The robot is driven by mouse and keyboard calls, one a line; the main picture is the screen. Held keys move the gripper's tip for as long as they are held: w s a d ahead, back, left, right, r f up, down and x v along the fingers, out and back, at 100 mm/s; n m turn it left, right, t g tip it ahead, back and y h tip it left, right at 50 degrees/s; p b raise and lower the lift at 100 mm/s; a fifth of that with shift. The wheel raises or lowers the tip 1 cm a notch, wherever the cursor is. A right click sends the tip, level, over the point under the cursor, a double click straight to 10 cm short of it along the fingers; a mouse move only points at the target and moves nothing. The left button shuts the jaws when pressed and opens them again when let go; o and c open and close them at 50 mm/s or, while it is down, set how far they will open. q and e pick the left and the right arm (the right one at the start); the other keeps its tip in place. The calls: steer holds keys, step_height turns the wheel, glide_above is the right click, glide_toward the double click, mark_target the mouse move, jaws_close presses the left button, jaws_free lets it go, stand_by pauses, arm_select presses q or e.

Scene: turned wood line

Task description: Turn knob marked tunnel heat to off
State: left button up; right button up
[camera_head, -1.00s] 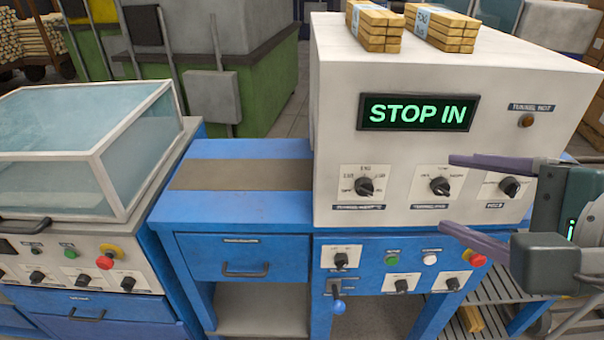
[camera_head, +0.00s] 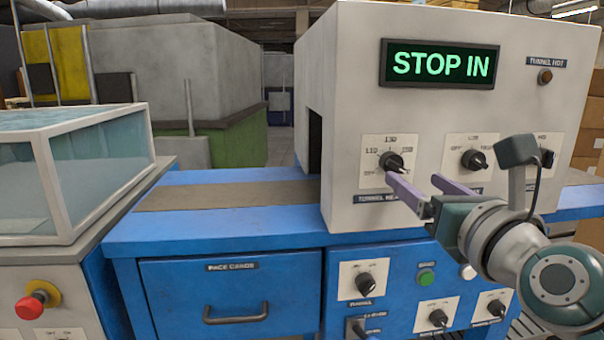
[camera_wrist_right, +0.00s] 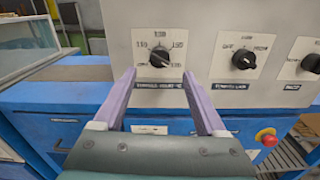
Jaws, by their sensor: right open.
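The tunnel heat knob (camera_head: 391,162) is a black dial on a white scale plate, on the front of the cream tunnel housing. Its label below is partly covered by my gripper in the head view. The pointer seems turned toward the right or lower right; its exact mark is too small to read. My right gripper (camera_head: 415,181) is open and empty, its purple fingers just in front of and below the knob. In the right wrist view the knob (camera_wrist_right: 160,60) lies between and slightly beyond the fingertips (camera_wrist_right: 159,74), with no visible contact. My left gripper is out of view.
Another knob (camera_head: 474,159) sits to the right, with a third partly behind my arm. A green-lit display (camera_head: 441,64) reads STOP IN. Below are a blue panel with knobs and a green button (camera_head: 426,278). A glass-lidded machine (camera_head: 92,175) stands left.

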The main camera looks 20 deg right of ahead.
mark_target(397, 167)
steer(key=b+x, duration=0.1)
steer(key=x, duration=0.6)
steer(key=shift+s+a, duration=0.1)
jaws_close()
stand_by(0.4)
